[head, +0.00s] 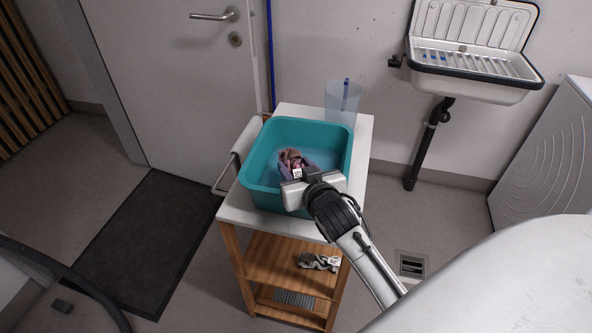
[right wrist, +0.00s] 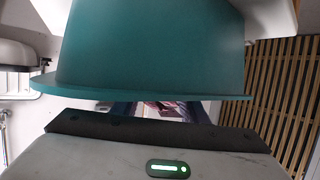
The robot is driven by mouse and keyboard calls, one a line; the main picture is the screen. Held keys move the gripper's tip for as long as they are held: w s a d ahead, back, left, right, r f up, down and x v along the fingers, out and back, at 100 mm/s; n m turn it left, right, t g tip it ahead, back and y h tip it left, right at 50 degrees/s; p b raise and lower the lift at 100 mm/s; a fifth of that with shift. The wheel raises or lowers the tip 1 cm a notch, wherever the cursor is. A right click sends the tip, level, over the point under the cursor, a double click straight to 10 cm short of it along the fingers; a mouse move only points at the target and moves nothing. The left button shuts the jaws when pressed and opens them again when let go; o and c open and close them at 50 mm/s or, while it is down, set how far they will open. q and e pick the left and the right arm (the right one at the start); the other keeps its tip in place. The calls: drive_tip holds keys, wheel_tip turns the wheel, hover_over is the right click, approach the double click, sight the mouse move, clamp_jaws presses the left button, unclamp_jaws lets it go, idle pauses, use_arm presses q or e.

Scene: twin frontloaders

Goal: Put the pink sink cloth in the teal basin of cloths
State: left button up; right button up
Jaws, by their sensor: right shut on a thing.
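The teal basin (head: 256,160) stands on top of a small trolley. Bunched cloths (head: 290,156) in brownish-pink and purple-grey show in it, with a white tag by my gripper. My right gripper (head: 298,174) reaches over the basin's near side and is shut on cloth, seemingly the pinkish one; its body hides part of the bundle. In the right wrist view the basin's wall and rim (right wrist: 150,96) fill the top, and pinkish cloth (right wrist: 155,109) shows in the narrow gap below the rim. I cannot separate the held cloth from the others. My left gripper is out of view.
A clear jug (head: 342,103) stands behind the basin on the white trolley top (head: 232,208). A crumpled greyish cloth (head: 318,261) lies on the trolley's shelf. A wall sink (head: 470,82) is at the upper right, and a dark mat (head: 146,243) lies left of the trolley.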

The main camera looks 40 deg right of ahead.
drive_tip(key=shift+f, duration=0.25)
